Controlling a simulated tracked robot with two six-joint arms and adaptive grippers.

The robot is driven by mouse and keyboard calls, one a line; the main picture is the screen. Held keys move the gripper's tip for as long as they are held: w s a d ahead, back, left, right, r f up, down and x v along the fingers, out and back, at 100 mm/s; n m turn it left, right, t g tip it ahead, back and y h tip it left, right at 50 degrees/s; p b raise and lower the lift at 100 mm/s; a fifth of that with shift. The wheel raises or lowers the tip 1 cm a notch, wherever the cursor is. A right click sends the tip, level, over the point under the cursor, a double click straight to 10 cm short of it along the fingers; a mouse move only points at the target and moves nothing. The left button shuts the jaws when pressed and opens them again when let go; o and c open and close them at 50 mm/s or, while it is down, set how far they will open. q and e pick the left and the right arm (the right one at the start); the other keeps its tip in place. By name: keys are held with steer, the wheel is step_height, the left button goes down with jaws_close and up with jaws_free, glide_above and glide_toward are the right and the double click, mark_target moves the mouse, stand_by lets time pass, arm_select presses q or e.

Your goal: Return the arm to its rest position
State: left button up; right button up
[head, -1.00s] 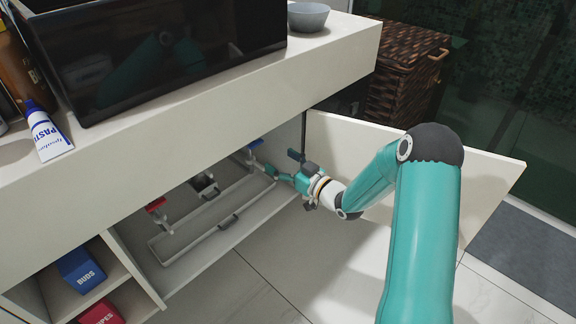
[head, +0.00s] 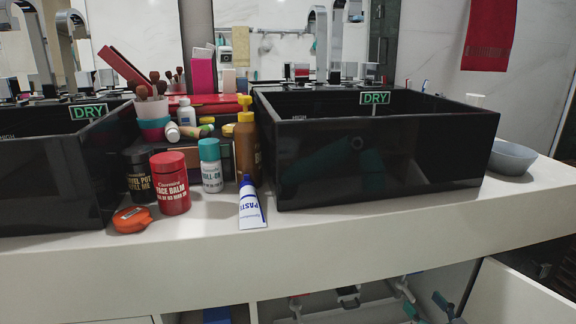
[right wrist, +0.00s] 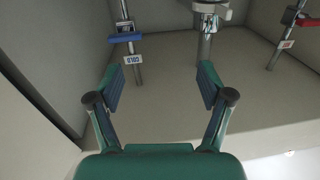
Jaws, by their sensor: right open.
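My right gripper (head: 422,297) shows at the bottom edge of the head view, in the open cabinet under the counter; most of its arm is out of frame. In the right wrist view my right gripper (right wrist: 160,80) is open, with nothing between its teal fingers. Ahead of it are a pipe with a blue valve handle (right wrist: 125,38) and a tag reading COLD, a middle grey pipe (right wrist: 204,47), and a red-tagged valve (right wrist: 288,43) at the right. My left gripper is not in view.
The cabinet door (head: 510,295) stands open at the lower right. The counter edge (head: 290,260) lies above the cabinet. On it are two black sinks, one at right (head: 390,160), a toothpaste tube (head: 250,205), a red jar (head: 170,185) and a grey bowl (head: 512,157).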

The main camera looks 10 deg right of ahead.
steer(key=w+a+f+g+y+p, duration=0.2)
steer(key=a, duration=1)
steer(key=s+a+f+g+p, duration=0.2)
steer(key=s+a+f+g, duration=0.2)
steer(key=a+f, duration=0.5)
steer(key=s+a+f+m+g, duration=0.15)
steer(key=s+f+g, duration=0.25)
steer(key=s, duration=0.4)
steer(key=s+a+f+m+g+h+p, duration=0.1)
steer(key=s+a+f+g, duration=0.15)
steer(key=s, duration=0.45)
steer(key=s+a+f+m+g, duration=0.1)
steer(key=s+f+g, duration=0.35)
steer(key=s, duration=0.35)
step_height(320, 180, up, 38)
steer(key=p, duration=3.8)
steer(key=shift+a+r, duration=0.2)
steer(key=shift+r, duration=0.05)
steer(key=shift+c, duration=0.3)
